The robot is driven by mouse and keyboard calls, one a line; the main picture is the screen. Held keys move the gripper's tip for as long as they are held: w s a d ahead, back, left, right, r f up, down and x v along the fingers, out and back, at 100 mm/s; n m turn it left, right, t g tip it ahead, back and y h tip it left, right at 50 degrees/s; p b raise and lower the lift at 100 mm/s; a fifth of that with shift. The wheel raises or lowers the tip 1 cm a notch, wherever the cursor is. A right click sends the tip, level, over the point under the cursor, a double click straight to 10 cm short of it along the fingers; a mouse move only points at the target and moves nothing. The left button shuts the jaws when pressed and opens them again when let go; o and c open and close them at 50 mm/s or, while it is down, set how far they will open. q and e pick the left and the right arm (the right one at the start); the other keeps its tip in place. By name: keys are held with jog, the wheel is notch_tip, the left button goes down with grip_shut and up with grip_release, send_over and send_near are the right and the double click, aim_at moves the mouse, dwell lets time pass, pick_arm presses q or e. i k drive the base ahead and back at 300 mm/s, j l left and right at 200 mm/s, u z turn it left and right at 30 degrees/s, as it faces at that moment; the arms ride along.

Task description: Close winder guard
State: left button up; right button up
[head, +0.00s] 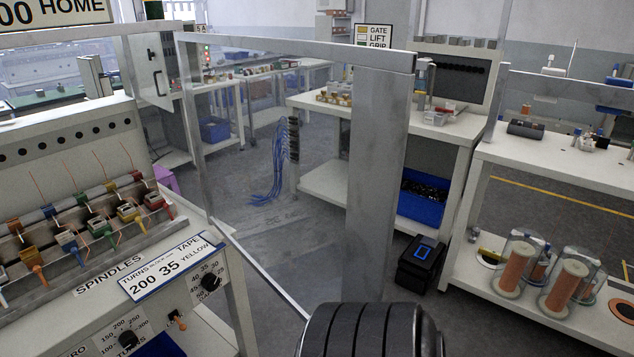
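The winder guard (381,150) is a clear panel in a grey metal frame with a wide post at its right end. In the head view it stands upright to the right of the winder's spindles (90,225). The spindles, with several coloured bobbins and wires, are uncovered in front. The winder's front panel (95,310) has dials and a label reading 200 turns, 35 tape, yellow. Neither gripper shows. A black ribbed part, likely of my own arm, is at the bottom centre, in front of the guard's lower right; I cannot see any hand on the guard.
A sign (373,37) reading "GATE LIFT GRIP" is behind the guard. A bench (330,180) with blue cables hanging at its end stands beyond it. A black box (420,262) is on the floor. At right, a bench (560,155) holds copper spools (568,285) on its lower shelf.

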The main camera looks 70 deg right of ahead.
aim_at(383, 79)
jog(key=k+l+z, duration=0.5)
jog(key=l, duration=0.45)
jog(key=i+l+z, duration=0.2)
jog(key=l, duration=0.8)
jog(key=k, duration=0.1)
